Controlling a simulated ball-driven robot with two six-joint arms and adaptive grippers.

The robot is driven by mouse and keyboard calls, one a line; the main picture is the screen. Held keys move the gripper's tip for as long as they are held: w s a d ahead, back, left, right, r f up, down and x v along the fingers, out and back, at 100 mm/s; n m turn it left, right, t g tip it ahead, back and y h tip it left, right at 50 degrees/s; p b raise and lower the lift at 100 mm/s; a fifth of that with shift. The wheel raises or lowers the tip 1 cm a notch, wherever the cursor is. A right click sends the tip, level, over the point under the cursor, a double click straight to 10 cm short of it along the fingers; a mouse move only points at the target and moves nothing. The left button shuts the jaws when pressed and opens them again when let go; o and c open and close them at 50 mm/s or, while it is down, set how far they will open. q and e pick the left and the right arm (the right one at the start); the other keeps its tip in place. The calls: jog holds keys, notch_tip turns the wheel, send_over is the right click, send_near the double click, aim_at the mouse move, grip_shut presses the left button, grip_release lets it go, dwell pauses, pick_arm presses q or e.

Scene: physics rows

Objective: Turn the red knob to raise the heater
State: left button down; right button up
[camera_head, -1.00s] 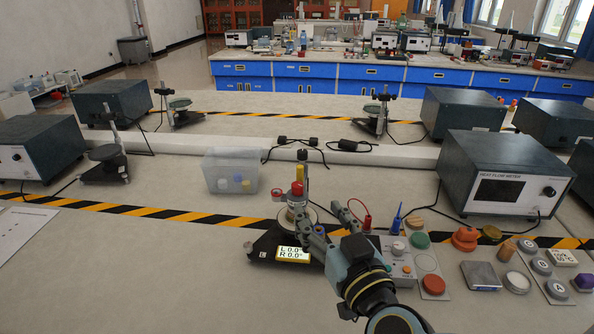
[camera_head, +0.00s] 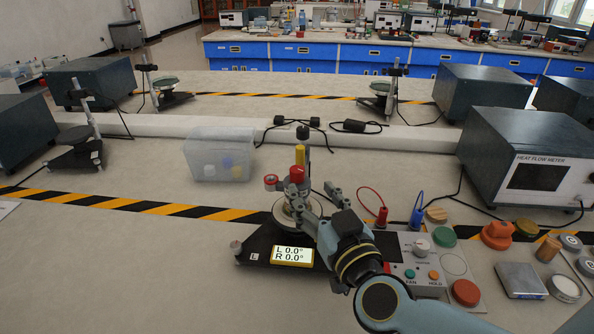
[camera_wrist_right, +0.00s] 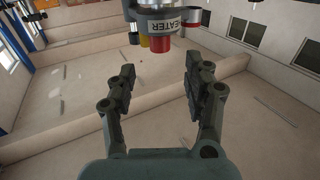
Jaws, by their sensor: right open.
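The heater apparatus stands on a black base (camera_head: 258,245) with a lit display reading L 0.0° and R 0.0°. A red knob (camera_head: 297,174) sits near its top, beside a yellow post (camera_head: 300,157). A second red part (camera_head: 270,181) is just left. In the right wrist view, a red knob (camera_wrist_right: 160,45) shows by a HEATER label (camera_wrist_right: 166,22), ahead of and between the fingers. My right gripper (camera_head: 313,196) is open and empty, its fingers close to the apparatus on its right, apart from the knob; they also show in the wrist view (camera_wrist_right: 159,78). My left gripper is out of view.
A control panel (camera_head: 407,246) with buttons and red and blue plugs lies right of the apparatus. A clear bin (camera_head: 219,160) stands behind left. A heat flow meter (camera_head: 530,155) stands at right. The bench front left is clear.

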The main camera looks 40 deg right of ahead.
aim_at(300, 175)
jog(key=x, duration=0.8)
jog(key=shift+w+d+b, duration=0.1)
jog(key=shift+w+b, duration=0.2)
jog(key=shift+b, duration=0.05)
jog(key=c, duration=0.9)
grip_shut()
